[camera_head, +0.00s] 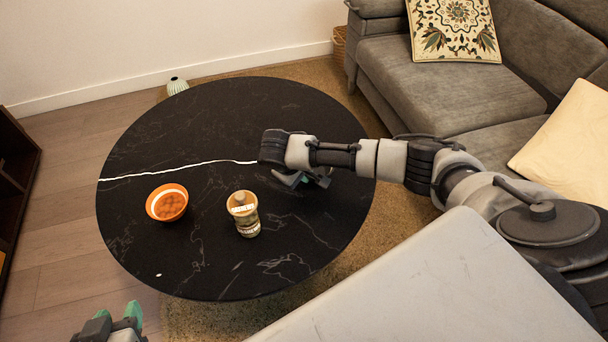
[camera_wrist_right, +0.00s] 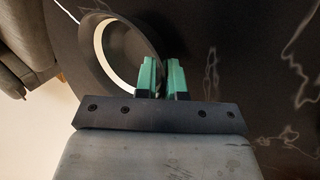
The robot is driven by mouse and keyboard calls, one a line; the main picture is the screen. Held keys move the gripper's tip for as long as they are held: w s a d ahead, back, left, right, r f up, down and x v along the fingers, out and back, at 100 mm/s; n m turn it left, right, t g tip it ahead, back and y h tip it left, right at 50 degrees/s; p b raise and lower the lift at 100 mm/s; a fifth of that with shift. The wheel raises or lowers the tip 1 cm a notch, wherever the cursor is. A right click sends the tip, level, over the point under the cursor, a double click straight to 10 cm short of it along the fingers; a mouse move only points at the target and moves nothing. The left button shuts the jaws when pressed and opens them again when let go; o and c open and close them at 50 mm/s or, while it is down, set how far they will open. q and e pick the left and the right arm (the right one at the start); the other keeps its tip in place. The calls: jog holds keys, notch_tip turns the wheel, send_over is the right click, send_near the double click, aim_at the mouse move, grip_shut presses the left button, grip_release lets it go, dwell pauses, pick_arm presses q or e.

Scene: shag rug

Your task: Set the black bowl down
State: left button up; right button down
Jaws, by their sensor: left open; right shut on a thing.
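The black bowl (camera_wrist_right: 130,42) shows in the right wrist view as a dark round shape with a pale ring inside. My right gripper (camera_wrist_right: 163,76) is shut on its edge with green fingertips. In the head view my right gripper (camera_head: 300,180) is over the right part of the round black table (camera_head: 215,115); the arm and hand mostly hide the bowl there. I cannot tell whether the bowl touches the tabletop. My left gripper (camera_head: 120,318) is open and empty at the bottom left, off the table.
The far half of the tabletop is clear.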

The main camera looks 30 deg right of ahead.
jog(key=shift+f, duration=0.15)
jog(key=c, duration=1.7)
grip_release()
jog(key=shift+f, duration=0.15)
jog(key=o, duration=0.5)
